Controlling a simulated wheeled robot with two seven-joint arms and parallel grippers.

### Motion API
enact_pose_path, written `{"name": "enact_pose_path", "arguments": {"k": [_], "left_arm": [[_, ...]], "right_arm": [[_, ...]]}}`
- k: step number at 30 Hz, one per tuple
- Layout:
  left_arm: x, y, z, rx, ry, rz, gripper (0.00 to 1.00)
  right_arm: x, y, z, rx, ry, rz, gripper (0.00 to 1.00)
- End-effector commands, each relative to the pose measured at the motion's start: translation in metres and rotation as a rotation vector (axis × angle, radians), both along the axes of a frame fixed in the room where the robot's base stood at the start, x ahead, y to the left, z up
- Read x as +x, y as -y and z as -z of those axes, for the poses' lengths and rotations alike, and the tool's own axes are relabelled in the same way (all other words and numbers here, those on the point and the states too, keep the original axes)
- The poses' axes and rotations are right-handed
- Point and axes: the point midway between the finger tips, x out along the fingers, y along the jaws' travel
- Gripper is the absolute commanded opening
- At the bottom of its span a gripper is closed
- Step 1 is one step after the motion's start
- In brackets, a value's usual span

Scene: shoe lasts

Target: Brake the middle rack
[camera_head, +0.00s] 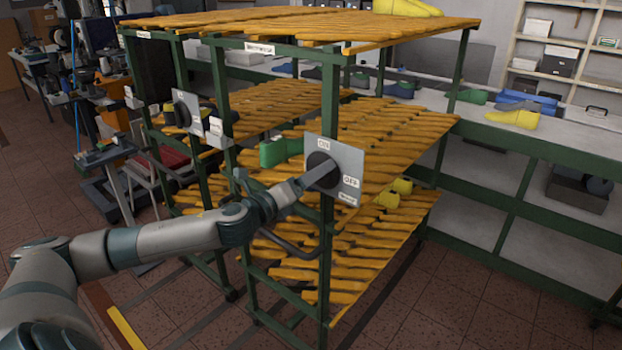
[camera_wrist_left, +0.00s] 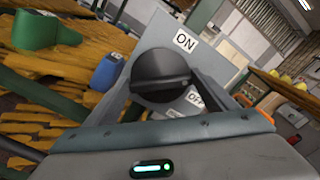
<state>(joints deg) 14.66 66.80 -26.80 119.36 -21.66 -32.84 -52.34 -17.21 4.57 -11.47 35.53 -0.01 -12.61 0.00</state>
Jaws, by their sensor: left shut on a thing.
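A grey plate (camera_head: 345,160) with a round black knob (camera_head: 316,160) is fixed to a post of the nearest green rack (camera_head: 328,230). The plate has an ON label at the top and an OFF label at the right. My left gripper (camera_head: 322,174) is at the knob and shut on it, partly hiding it. In the left wrist view the knob (camera_wrist_left: 160,70) faces me, with a raised bar across its middle; ON shows above it, OFF at lower right, partly covered by a finger. My right gripper is not in view.
A second green rack with its own grey knob plate (camera_head: 187,108) stands behind to the left. The near rack's slatted yellow shelves hold a green last (camera_head: 280,151) and yellow lasts (camera_head: 392,193). A long workbench (camera_head: 540,145) runs along the right. Floor (camera_head: 440,305) is clear in front.

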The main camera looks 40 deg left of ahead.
Motion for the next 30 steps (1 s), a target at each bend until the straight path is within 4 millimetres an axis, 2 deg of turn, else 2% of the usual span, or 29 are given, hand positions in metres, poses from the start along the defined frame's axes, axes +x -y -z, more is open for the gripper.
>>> {"name": "enact_pose_path", "arguments": {"k": [18, 30], "left_arm": [[0.0003, -0.0023, 0.0010, -0.580, -0.044, -0.002, 0.56], [0.0003, -0.0025, 0.0024, -0.822, -0.063, -0.002, 0.56]], "right_arm": [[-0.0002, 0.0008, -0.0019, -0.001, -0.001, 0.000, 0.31], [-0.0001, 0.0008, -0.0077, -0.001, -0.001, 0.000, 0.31]]}}
